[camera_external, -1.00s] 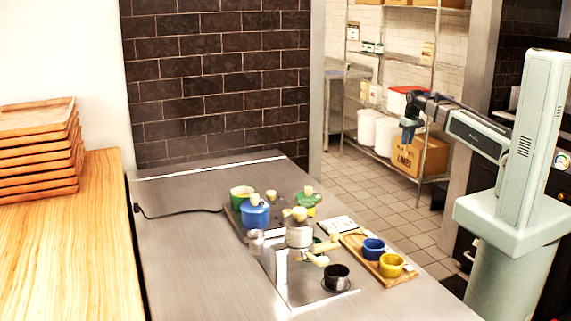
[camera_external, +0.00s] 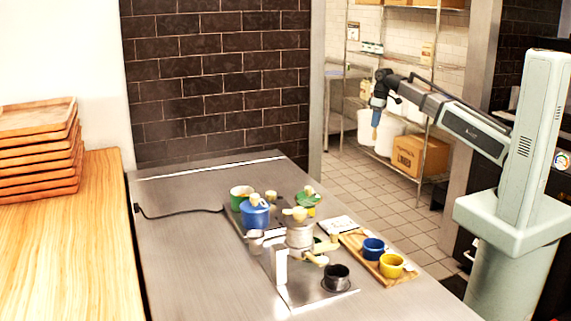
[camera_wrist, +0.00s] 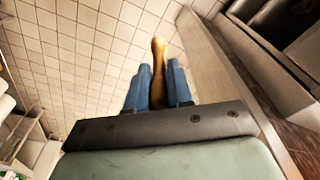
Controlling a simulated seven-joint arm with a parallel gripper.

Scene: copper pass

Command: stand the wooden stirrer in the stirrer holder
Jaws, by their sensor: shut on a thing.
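My gripper (camera_external: 376,117) hangs fingers-down at the end of my raised arm in the external view, over the floor beyond the counter. In the wrist view, its two blue fingers (camera_wrist: 159,88) are shut on the wooden stirrer (camera_wrist: 158,58), a brown stick with a rounded, wider end that sticks out past the fingertips. The stirrer is too small to make out in the external view. A dark round cup (camera_external: 336,277) stands open at the counter's front right; it may be the stirrer holder, but I cannot tell for sure. My gripper is well above and behind it.
The counter (camera_external: 195,250) holds a blue pot (camera_external: 255,215), a green mug (camera_external: 240,196) and a metal canister (camera_external: 299,236) close together. A wooden tray (camera_external: 404,275) bears a blue cup (camera_external: 374,248) and a yellow cup (camera_external: 391,265). The counter's left side is mostly clear.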

